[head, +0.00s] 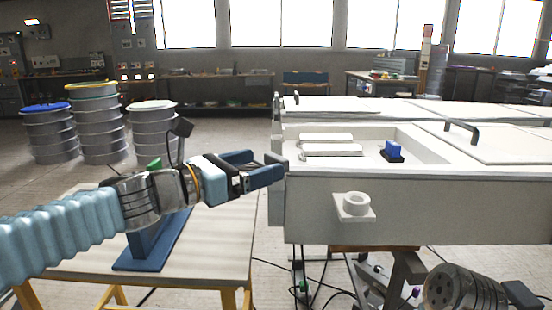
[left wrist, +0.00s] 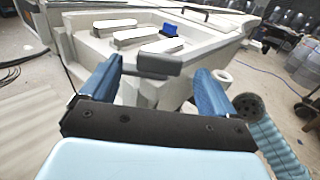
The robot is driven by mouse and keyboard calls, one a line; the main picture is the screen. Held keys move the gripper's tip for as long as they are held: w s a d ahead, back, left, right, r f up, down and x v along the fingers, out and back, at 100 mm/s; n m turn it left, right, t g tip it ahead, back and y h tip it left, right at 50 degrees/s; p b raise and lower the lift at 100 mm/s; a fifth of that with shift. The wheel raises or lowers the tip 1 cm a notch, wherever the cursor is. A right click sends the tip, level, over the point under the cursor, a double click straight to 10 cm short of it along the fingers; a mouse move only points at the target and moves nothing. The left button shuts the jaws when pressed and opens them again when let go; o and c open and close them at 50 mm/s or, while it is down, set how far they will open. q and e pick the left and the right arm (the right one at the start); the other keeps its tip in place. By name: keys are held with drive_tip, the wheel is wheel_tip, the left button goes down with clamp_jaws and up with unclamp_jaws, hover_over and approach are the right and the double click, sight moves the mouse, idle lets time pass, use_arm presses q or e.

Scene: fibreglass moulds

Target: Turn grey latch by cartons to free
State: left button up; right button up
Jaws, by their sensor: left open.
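A dark grey latch (head: 277,158) sits at the left end of the pale mould, by my left gripper's fingertips. In the left wrist view the latch (left wrist: 158,62) lies crosswise between the fingers, with a gap to the right finger. My left gripper (head: 268,167) is open, with its blue fingers pointing at the mould end. Whether a finger touches the latch is unclear. White cartons (head: 333,150) lie flat in the mould's recess, and also show in the left wrist view (left wrist: 162,46). My right arm is at the lower right; its gripper (head: 522,295) is partly cut off.
A blue block on a dark base (head: 393,151) stands in the recess. A pale ring fitting (head: 355,205) juts from the mould's front wall. A table (head: 222,250) with a blue stand is below my left arm. Drums (head: 153,130) stand behind. Cables hang under the mould.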

sight(272, 161)
use_arm(q)
drive_tip(key=shift+x, duration=2.6)
